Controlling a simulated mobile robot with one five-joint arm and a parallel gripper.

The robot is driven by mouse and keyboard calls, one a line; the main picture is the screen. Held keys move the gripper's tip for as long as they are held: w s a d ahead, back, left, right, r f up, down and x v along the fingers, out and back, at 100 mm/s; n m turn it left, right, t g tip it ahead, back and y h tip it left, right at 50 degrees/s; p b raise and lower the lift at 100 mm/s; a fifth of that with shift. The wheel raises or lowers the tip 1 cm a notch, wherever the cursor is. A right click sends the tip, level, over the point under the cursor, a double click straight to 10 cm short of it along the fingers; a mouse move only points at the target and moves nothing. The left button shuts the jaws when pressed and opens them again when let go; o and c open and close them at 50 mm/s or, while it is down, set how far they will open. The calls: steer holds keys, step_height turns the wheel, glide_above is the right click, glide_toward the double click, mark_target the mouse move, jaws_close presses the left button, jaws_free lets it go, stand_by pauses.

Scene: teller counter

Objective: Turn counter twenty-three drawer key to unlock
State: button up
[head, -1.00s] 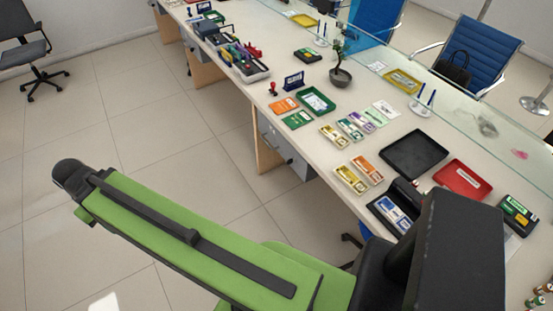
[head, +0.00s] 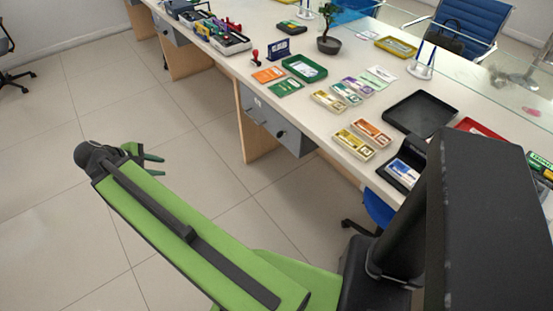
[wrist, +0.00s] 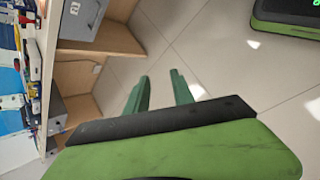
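A grey drawer unit (head: 275,120) hangs under the near counter, with a small white label and a dark spot on its front that may be the lock and key. The number is too small to read. Another grey drawer (head: 170,28) shows under the counter farther off. My gripper (head: 160,165) has green fingers spread apart, empty, over open floor to the left of the near drawer and not touching it. In the wrist view my gripper (wrist: 160,76) points over floor tiles, and a grey drawer (wrist: 82,18) shows at the upper left.
The counter top (head: 310,110) carries a green tray (head: 304,68), a black tray (head: 420,113), several bundles of notes and a plant (head: 328,30). A wooden side panel (head: 252,135) stands beside the near drawer. A blue chair seat (head: 378,207) is under the counter.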

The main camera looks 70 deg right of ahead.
steer(key=s+d+f+n+g+h+b, duration=0.1)
steer(key=s+d+f+g+h+b, duration=0.1)
steer(key=s+d+f+b, duration=0.4)
steer(key=s+d+f+n+g+h+b, duration=0.1)
steer(key=d+f+n+h+b, duration=0.1)
steer(key=d+f+b, duration=0.4)
steer(key=n+g+h+b, duration=0.4)
steer(key=g+b, duration=0.1)
steer(key=b, duration=1.1)
glide_toward(281, 134)
steer(key=x, duration=0.8)
steer(key=shift+w, duration=0.25)
steer(key=shift+d, duration=0.15)
jaws_close()
